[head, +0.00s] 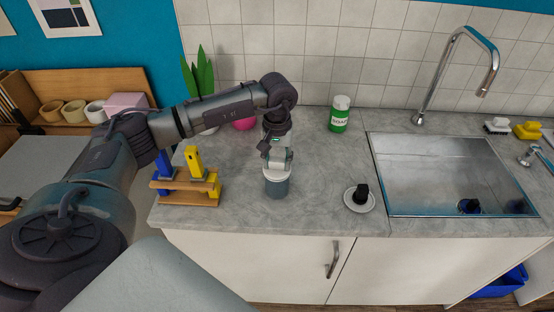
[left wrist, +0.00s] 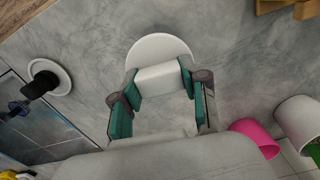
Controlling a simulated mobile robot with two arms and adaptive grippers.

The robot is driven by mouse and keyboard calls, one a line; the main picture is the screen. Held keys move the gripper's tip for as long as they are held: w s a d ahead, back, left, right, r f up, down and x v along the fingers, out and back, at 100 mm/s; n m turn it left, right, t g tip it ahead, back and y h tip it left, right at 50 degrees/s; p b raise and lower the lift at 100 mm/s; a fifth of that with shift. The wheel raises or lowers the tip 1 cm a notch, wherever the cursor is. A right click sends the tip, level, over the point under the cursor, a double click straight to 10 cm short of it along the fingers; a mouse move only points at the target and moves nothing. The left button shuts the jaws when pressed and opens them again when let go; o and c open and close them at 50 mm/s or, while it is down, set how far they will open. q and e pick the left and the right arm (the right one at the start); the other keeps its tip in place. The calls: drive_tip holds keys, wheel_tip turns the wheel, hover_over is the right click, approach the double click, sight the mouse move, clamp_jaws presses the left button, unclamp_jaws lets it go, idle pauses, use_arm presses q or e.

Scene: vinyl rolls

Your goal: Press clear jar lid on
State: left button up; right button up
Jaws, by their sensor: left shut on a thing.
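A squat grey-blue jar (head: 276,188) stands upright on the grey counter. A round white lid (head: 277,175) sits at the jar's top; I cannot tell if it is fully seated. My left gripper (head: 277,158) is directly above, pointing down, shut on the lid's white block-shaped knob. In the left wrist view, the two green fingers of the left gripper (left wrist: 160,84) clasp the knob from both sides, and the round lid (left wrist: 158,47) shows beyond it. The jar body is hidden under the lid there. My right gripper is not in view.
A wooden rack with blue and yellow parts (head: 190,189) stands left of the jar. A white saucer with a black item (head: 350,201) lies to the right, before the sink (head: 440,165). A green soap bottle (head: 339,122) and pink pot (head: 244,124) stand behind.

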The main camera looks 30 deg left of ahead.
use_arm(q)
drive_tip(key=shift+b, duration=0.3)
idle(0.5)
idle(0.4)
drive_tip(key=shift+f+b, duration=0.15)
drive_tip(key=shift+b, duration=0.75)
idle(1.4)
idle(0.3)
drive_tip(key=o, duration=1.3)
drive_tip(key=shift+c, duration=0.2)
drive_tip(key=o, duration=0.5)
